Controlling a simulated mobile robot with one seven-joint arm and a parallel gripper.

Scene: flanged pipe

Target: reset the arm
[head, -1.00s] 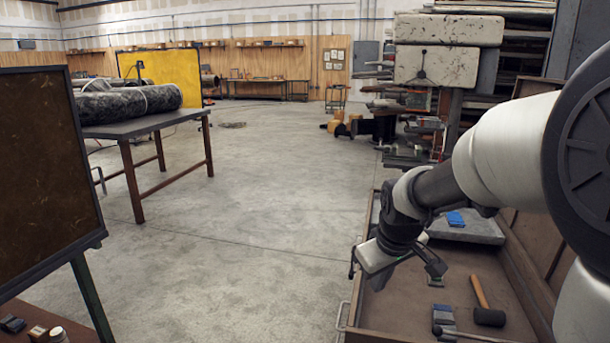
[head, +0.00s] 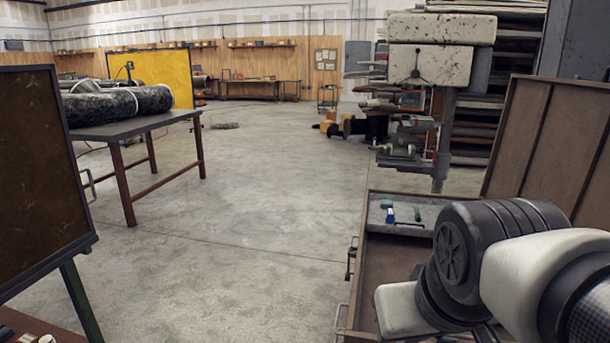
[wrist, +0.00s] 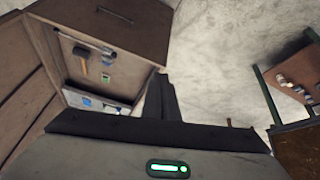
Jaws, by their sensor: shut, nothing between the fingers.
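My arm fills the lower right of the head view, bent over the open wooden chest (head: 385,265). In the head view my fingers are hidden behind the wrist or below the picture's edge. In the wrist view the dark fingers of my gripper (wrist: 161,92) are together, with nothing seen between them. They are apart from the chest, which shows at the upper left there with a mallet (wrist: 80,60) inside.
A grey tray (head: 405,228) with small blue and green things sits in the chest. A drill press (head: 430,65) stands behind it. A table with black wrapped rolls (head: 115,105) and a dark board (head: 40,165) are at left. The floor between is clear.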

